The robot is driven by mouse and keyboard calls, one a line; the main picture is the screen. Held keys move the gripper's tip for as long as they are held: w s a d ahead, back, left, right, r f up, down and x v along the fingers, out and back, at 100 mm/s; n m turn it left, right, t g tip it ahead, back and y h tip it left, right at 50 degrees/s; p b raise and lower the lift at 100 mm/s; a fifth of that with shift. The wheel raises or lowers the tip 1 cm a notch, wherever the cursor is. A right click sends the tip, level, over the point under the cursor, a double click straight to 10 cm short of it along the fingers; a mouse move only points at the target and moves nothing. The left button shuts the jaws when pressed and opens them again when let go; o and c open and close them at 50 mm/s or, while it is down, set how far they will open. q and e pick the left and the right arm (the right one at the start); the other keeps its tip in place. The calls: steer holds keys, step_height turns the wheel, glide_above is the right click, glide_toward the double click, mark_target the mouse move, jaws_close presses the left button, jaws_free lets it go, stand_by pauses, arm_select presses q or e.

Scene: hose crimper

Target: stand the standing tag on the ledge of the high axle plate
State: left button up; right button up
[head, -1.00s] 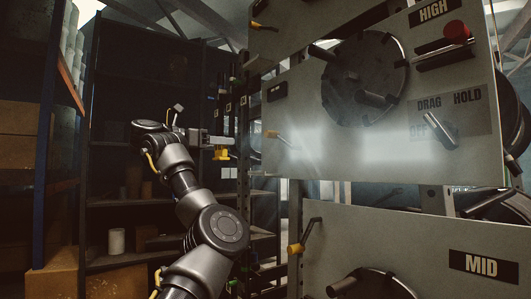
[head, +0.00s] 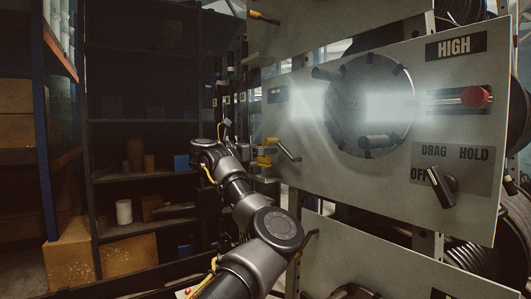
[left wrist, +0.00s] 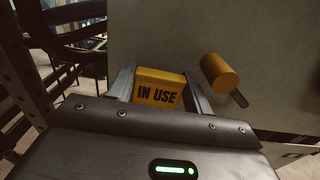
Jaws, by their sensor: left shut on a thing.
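A yellow standing tag marked IN USE shows between the fingers of my left gripper (left wrist: 158,90) in the left wrist view; the tag's face (left wrist: 157,95) points at the camera. The gripper is shut on the tag. In the head view the left gripper (head: 268,156) is small, at the left edge of the high axle plate (head: 300,110), with the yellow tag (head: 264,161) at its tip. The pale plate carries the HIGH label. I cannot clearly make out its ledge or whether the tag touches the plate. My right gripper is out of view.
A yellow-ended lever (head: 288,151) sticks out by the gripper; its yellow grip (left wrist: 219,72) is just right of the tag in the wrist view. The plate has a round disc (head: 370,100), a red knob (head: 475,96) and a dark switch (head: 441,187). Shelving (head: 140,190) stands left.

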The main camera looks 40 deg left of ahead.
mark_target(262, 161)
arm_select(q)
steer(key=shift+w+d, duration=0.2)
steer(key=shift+w, duration=0.25)
steer(key=shift+a+f, duration=0.1)
steer(key=shift+f, duration=0.15)
step_height(262, 161, down, 3)
steer(key=shift+f+b, duration=0.1)
steer(key=shift+b, duration=1.05)
